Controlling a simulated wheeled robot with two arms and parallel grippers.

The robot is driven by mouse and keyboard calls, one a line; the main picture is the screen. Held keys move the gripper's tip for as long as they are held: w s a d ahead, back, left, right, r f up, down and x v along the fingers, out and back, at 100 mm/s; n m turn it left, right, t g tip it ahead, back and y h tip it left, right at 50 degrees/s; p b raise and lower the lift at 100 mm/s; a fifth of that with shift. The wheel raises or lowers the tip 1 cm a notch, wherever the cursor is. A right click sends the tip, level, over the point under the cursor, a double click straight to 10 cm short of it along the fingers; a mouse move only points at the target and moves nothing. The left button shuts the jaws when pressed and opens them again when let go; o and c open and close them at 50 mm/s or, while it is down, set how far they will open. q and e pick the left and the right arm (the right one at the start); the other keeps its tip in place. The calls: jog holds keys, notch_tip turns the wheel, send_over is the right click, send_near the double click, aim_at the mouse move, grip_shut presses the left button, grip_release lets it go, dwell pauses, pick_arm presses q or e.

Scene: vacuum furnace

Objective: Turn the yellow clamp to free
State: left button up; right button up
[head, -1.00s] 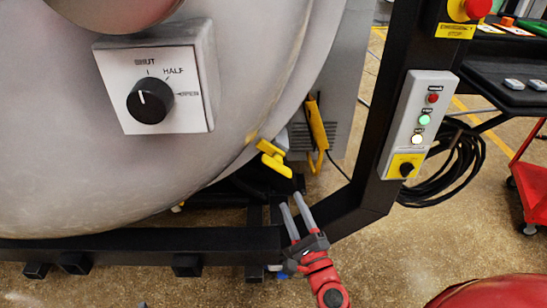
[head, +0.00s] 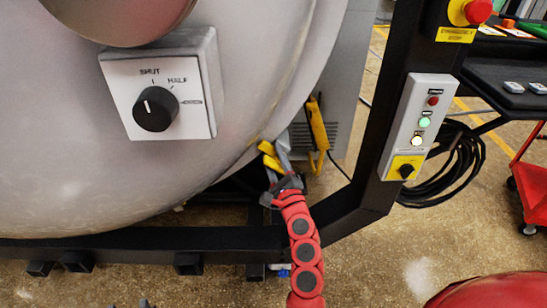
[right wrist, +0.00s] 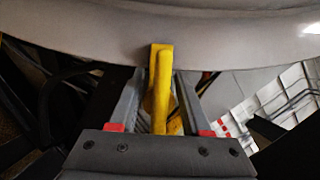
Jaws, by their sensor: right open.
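The yellow clamp (head: 268,150) sits at the lower right edge of the grey furnace vessel, partly hidden by my right gripper in the head view. My right gripper (head: 277,160) is at the clamp with its fingers open. In the right wrist view the clamp (right wrist: 161,90) stands between the two grey fingers (right wrist: 160,85), with a visible gap to the left finger and a narrower one to the right. I cannot tell whether the right finger touches it.
A black frame beam (head: 120,249) runs below the vessel, with a black post (head: 385,130) to the right carrying a control panel (head: 418,122). A knob box (head: 160,95) is on the vessel. A yellow handle-like part (head: 318,128) hangs just right of the clamp.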

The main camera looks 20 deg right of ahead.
grip_shut()
jog(key=shift+n, duration=0.3)
jog(key=n+g+y+p, duration=0.1)
jog(key=n+p, duration=0.1)
jog(key=n, duration=0.1)
jog(key=n+p, duration=0.1)
jog(key=n+g+p, duration=0.1)
jog(key=n, duration=0.1)
jog(key=n+p, duration=0.1)
jog(key=shift+a+f+n+g+p, duration=0.2)
jog(key=shift+f+n+g+p, duration=0.1)
jog(key=shift+g+p, duration=0.1)
jog(key=n+g+p, duration=0.1)
jog(key=n+p, duration=0.2)
jog(key=p, duration=0.1)
jog(key=f+n+g+h+p, duration=0.1)
jog(key=n+g+p, duration=0.1)
jog(key=n+p, duration=0.2)
jog(key=shift+d+f+p, duration=0.1)
jog(key=shift+d+p, duration=0.05)
jog(key=shift+p, duration=0.4)
jog(key=shift+d+f+n+h+p, duration=0.2)
jog(key=shift+n+h+p, duration=0.4)
jog(key=shift+p, duration=0.4)
jog(key=shift+f, duration=0.1)
